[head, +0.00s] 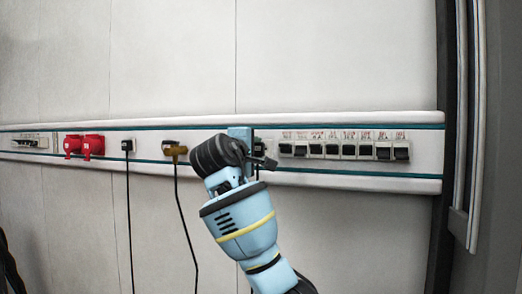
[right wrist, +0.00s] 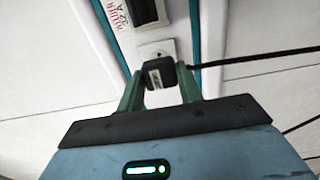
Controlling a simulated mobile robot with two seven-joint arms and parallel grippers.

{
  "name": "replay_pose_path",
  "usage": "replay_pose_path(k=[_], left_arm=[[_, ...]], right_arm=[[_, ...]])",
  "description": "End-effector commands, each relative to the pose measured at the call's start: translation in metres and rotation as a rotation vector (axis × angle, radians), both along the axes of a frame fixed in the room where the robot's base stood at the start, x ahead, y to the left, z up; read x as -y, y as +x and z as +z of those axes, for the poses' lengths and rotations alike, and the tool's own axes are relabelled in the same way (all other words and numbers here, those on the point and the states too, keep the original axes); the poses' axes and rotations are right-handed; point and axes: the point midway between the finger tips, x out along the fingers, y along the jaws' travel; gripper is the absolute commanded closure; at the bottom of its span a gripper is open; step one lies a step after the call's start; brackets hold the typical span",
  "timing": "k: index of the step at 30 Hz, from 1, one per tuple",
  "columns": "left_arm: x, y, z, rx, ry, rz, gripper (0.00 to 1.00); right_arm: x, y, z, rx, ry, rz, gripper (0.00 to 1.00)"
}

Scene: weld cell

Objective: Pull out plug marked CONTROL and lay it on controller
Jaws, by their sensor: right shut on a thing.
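A black plug (right wrist: 158,76) with a pale label sits at a white socket (right wrist: 152,50) on the wall rail. The label is too small to read. My right gripper (right wrist: 160,90) is shut on this plug, one finger on each side. The plug's black cable (right wrist: 260,57) runs off to the right in the right wrist view. In the head view my right arm reaches up to the rail, and its wrist hides most of the plug and socket. No controller can be made out. My left gripper is not in view.
The rail (head: 215,122) also holds red sockets (head: 84,146), a black plug (head: 127,146) and a brownish plug (head: 175,150) with hanging cables, and a row of breakers (head: 345,150) right of my gripper. A dark post (head: 445,230) stands at the right.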

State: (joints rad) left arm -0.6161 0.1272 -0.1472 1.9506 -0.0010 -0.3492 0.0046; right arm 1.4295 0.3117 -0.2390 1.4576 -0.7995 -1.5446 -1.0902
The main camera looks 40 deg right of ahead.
Motion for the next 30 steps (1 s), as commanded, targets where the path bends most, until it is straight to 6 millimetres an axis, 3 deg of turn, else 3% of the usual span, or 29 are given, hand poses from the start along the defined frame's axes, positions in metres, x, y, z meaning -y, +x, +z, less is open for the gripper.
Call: replay_pose_path(k=[30], left_arm=[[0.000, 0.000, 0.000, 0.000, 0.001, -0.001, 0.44]], right_arm=[[-0.028, -0.015, 0.000, 0.001, 0.000, 0.000, 1.00]])
